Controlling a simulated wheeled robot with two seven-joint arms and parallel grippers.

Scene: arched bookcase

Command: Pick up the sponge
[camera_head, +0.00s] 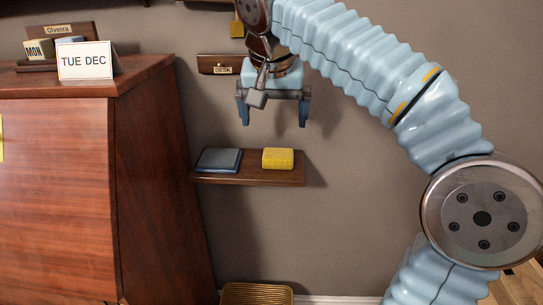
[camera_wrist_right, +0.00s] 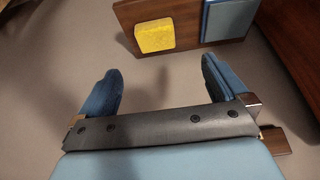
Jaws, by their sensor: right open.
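A yellow sponge (camera_head: 278,158) lies on the right part of a small brown wall shelf (camera_head: 250,180). In the right wrist view the sponge (camera_wrist_right: 155,36) shows ahead of the fingers, on the shelf (camera_wrist_right: 126,14). My right gripper (camera_head: 274,118) is open and empty. It hangs above the shelf with its fingers pointing down, apart from the sponge. Its two blue fingers also show in the right wrist view (camera_wrist_right: 160,78). My left gripper is in neither view.
A blue-grey flat block (camera_head: 218,160) lies left of the sponge on the shelf; it also shows in the right wrist view (camera_wrist_right: 223,18). A wooden cabinet (camera_head: 160,180) with a date sign (camera_head: 86,60) stands at left. A basket (camera_head: 256,294) is below.

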